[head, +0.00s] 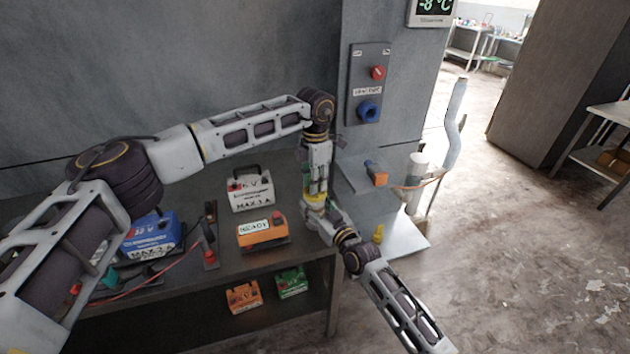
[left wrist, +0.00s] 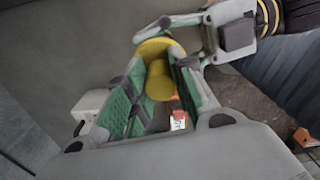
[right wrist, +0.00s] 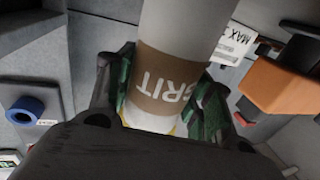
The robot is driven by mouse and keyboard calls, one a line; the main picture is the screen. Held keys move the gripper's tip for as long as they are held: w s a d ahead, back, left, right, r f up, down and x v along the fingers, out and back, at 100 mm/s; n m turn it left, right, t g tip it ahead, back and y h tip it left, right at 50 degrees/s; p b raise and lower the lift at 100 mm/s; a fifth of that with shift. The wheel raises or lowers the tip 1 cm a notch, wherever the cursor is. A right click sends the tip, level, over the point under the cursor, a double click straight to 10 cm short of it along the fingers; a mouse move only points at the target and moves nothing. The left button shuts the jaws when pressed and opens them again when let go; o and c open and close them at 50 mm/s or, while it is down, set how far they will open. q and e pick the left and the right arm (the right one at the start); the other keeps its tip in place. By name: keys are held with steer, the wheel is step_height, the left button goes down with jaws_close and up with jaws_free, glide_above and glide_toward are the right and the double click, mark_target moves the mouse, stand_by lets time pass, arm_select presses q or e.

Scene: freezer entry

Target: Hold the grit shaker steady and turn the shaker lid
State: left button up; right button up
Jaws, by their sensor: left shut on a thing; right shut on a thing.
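The grit shaker (right wrist: 172,80) is a pale cylinder with a brown band reading GRIT, upside down in the right wrist view. My right gripper (right wrist: 160,100) is shut around its body, with green finger pads on both sides. The yellow shaker lid (left wrist: 158,70) sits between the green pads of my left gripper (left wrist: 155,95), which is shut on it. In the head view my left gripper (head: 317,188) reaches down from above, and my right gripper (head: 318,212) comes in from the lower right. The two meet there and mostly hide the shaker.
The bench holds a white charger (head: 249,190), an orange box (head: 262,233) and a blue charger (head: 152,237). A wall switch panel (head: 369,85) is behind. Open floor lies farther right.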

arm_select(q)
steer(key=shift+n, duration=0.5)
jaws_close()
steer(key=o, duration=1.1)
jaws_free()
steer(key=shift+c, duration=0.2)
steer(key=shift+r, duration=0.1)
step_height(320, 180, up, 12)
arm_select(e)
steer(key=o, duration=1.5)
steer(key=shift+o, duration=0.5)
